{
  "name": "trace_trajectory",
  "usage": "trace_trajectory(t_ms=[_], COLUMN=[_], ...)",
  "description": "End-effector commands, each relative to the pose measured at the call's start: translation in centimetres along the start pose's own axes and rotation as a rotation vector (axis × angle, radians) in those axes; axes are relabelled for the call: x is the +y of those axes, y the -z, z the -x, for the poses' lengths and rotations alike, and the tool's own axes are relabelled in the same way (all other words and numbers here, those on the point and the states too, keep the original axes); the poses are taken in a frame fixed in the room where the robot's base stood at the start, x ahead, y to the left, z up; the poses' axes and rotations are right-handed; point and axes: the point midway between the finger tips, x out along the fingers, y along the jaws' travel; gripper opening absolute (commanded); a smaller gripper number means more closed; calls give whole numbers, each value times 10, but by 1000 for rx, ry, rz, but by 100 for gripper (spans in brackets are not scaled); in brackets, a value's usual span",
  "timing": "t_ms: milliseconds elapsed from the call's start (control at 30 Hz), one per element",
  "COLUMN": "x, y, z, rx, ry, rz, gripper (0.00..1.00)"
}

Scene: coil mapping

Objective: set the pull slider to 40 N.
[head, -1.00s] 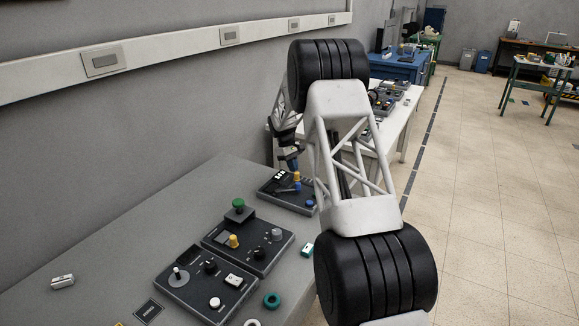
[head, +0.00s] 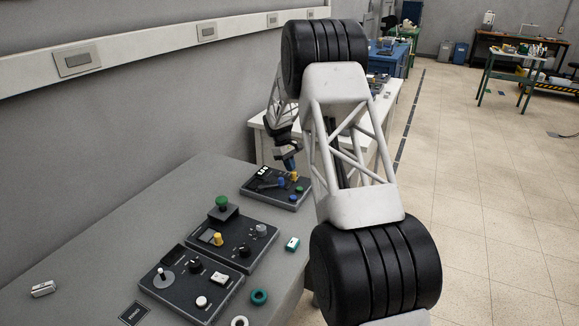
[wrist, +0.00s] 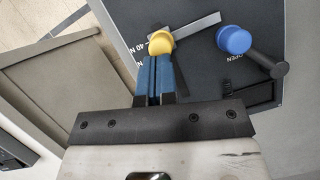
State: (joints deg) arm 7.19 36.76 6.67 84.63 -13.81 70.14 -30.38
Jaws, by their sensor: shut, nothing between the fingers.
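The yellow knob (wrist: 161,43) stands on a dark panel (wrist: 185,14) beside a printed "40 N" mark, with a grey metal strip running up and right from it. I take it for the pull slider's knob. My gripper (wrist: 157,58) is shut and empty, with its blue fingertips right at the knob's near side. I cannot tell whether they touch it. In the head view, my gripper (head: 289,164) reaches down to the far panel (head: 262,199), just above the yellow knob (head: 294,176).
A blue knob (wrist: 233,39) with a dark lever (wrist: 268,63) sits right of the yellow one, near the word "OPEN". Nearer panels on the grey bench (head: 92,262) carry a green knob (head: 222,202) and other controls. A teal-and-white block (head: 292,244) lies near the bench edge.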

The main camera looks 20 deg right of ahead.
Motion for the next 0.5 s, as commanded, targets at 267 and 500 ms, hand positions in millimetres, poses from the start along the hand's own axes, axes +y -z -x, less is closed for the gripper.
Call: trace_trajectory(t_ms=[267,500], x=[-1,0], y=[14,38], z=[2,20], rx=[-2,2], ry=[2,-1], rz=[2,0], gripper=[0,0])
